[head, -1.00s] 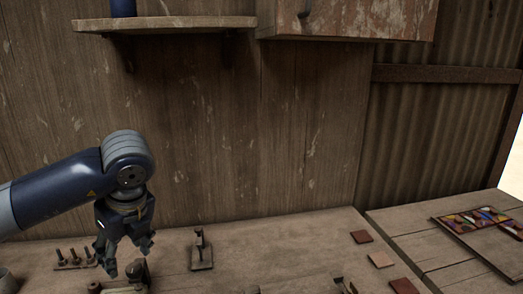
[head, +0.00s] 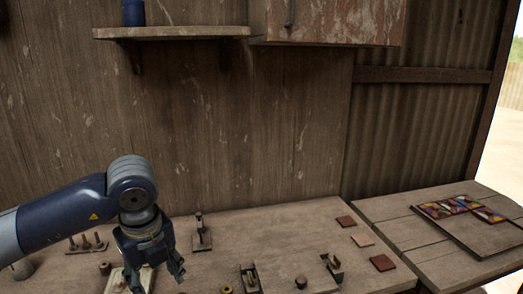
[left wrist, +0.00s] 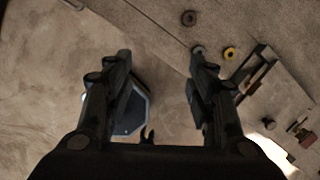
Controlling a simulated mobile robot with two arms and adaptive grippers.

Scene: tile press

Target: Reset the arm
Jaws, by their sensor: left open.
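My left gripper (head: 155,280) hangs over the left part of the workbench, fingers pointing down. In the left wrist view its two fingers (left wrist: 160,65) are wide apart with nothing held between them. A dark angular piece with a pale edge (left wrist: 132,118) shows partly behind the left finger; I cannot tell what it is. Just right of the gripper in the head view stands a small upright metal fixture (head: 201,232) on a flat base. My right gripper is not in view.
The workbench (head: 270,222) holds a pegged rack (head: 87,243), a yellow ring (left wrist: 231,53), dark clamp-like fixtures (head: 333,266) and several tiles (head: 346,222). A tray of coloured pieces (head: 478,236) lies on the right table. A shelf (head: 190,32) and cabinet (head: 335,25) hang above.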

